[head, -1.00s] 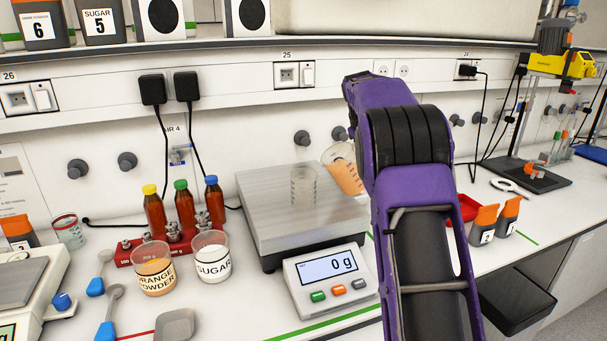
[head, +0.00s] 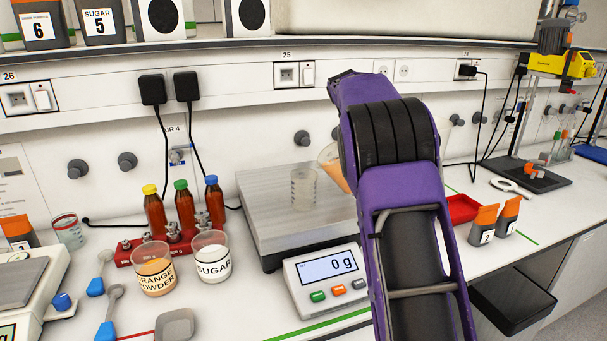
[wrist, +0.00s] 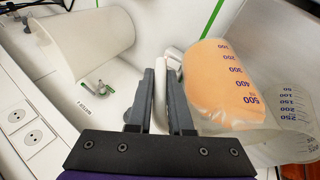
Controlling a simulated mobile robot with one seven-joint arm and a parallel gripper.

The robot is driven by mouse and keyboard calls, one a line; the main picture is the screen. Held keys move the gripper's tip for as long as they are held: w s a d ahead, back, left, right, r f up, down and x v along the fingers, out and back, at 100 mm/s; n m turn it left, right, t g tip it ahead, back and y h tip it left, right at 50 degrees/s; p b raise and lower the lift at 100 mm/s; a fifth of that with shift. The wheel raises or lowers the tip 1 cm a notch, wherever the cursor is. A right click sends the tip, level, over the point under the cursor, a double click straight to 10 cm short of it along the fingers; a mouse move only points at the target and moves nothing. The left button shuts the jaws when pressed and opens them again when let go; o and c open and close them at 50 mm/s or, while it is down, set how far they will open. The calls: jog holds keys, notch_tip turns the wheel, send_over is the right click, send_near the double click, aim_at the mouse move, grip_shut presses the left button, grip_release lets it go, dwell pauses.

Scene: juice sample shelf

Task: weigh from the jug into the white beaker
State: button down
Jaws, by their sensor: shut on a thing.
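The jug (head: 331,170) holds orange liquid and is partly hidden behind my arm in the head view. It is tilted, its rim toward the beaker. In the wrist view the jug (wrist: 228,85) shows blue graduation marks. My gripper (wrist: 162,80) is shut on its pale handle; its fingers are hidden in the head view. The white beaker (head: 304,186), translucent with graduations, stands upright on the balance pan (head: 265,215), left of the jug. It also shows at the right of the wrist view (wrist: 292,105). No stream is visible. The balance display (head: 328,268) reads 0 g.
Beakers of orange powder (head: 154,272) and sugar (head: 211,262) stand left of the balance. Behind them are brown bottles in a red rack (head: 140,252). A red tray (head: 461,208) and orange-capped containers (head: 483,226) stand to the right. A white cylinder (wrist: 85,45) shows in the wrist view.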

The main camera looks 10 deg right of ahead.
jog(key=shift+s+a+r+n+t+h, duration=0.15)
jog(key=shift+a+r+h, duration=0.35)
jog(key=shift+r+h, duration=0.3)
jog(key=shift+w+a+r+n+t+h, duration=0.1)
jog(key=shift+a+r+n+t+h, duration=0.1)
jog(key=shift+a+r+h, duration=0.55)
jog(key=shift+s+a+r+n+t+h, duration=0.1)
jog(key=shift+a+r+n+t+h, duration=0.1)
jog(key=shift+r+h, duration=0.6)
dwell(3.7)
